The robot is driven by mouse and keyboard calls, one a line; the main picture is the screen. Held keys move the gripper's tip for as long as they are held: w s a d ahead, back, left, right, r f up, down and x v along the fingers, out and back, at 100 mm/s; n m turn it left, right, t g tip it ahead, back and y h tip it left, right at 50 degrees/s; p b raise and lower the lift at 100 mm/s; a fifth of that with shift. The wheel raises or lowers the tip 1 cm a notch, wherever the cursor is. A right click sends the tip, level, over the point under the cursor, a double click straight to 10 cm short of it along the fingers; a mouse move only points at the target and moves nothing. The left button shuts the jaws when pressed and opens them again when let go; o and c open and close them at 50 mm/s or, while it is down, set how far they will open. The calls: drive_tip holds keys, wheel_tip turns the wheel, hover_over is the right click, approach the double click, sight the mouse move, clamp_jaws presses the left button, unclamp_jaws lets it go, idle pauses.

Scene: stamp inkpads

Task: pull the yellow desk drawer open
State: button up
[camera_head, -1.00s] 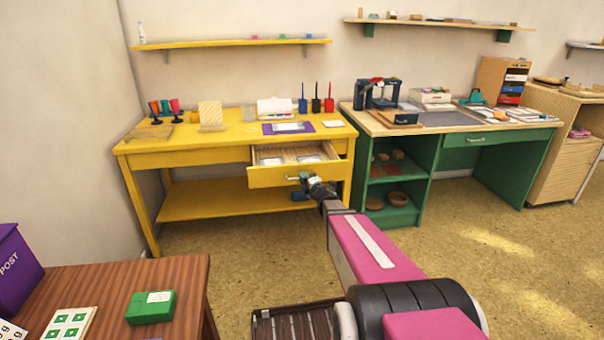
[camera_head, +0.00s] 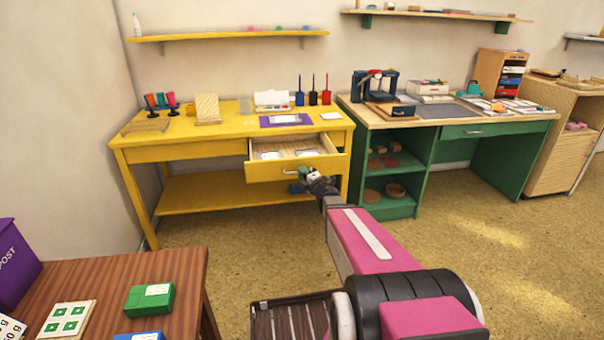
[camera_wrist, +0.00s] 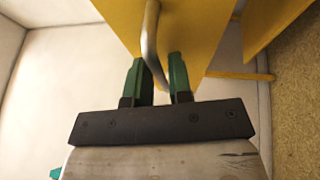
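The yellow desk (camera_head: 180,152) stands against the back wall. Its drawer (camera_head: 268,172) is partly pulled out, and its inside shows with pale items in it. My gripper (camera_head: 303,176) is at the drawer's front, at the handle. In the wrist view the metal handle (camera_wrist: 150,35) runs down between the two green fingers of my gripper (camera_wrist: 158,66). The fingers are close about it, with the yellow drawer front (camera_wrist: 195,35) just beyond. The handle's far end is partly hidden by the fingers.
A green desk (camera_head: 500,152) with open shelves stands to the right. A brown table (camera_head: 190,275) with a green box (camera_head: 150,300) is at the lower left. Open floor (camera_head: 270,240) lies in front of the yellow desk.

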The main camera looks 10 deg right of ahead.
drive_tip(key=v, duration=0.9)
drive_tip(key=shift+s, duration=0.35)
drive_tip(key=shift+d, duration=0.15)
drive_tip(key=s+d+f+m+g+h, duration=0.35)
drive_tip(key=f+m+g+h, duration=0.4)
drive_tip(key=m, duration=0.85)
drive_tip(key=s+a+m+g, duration=0.3)
drive_tip(key=s+a+g, duration=0.1)
drive_tip(key=s, duration=0.3)
drive_tip(key=s+a+m+g, duration=0.4)
drive_tip(key=s+g, duration=0.3)
drive_tip(key=s, duration=0.1)
drive_tip(key=shift+a+f, duration=0.3)
drive_tip(key=shift+a, duration=0.05)
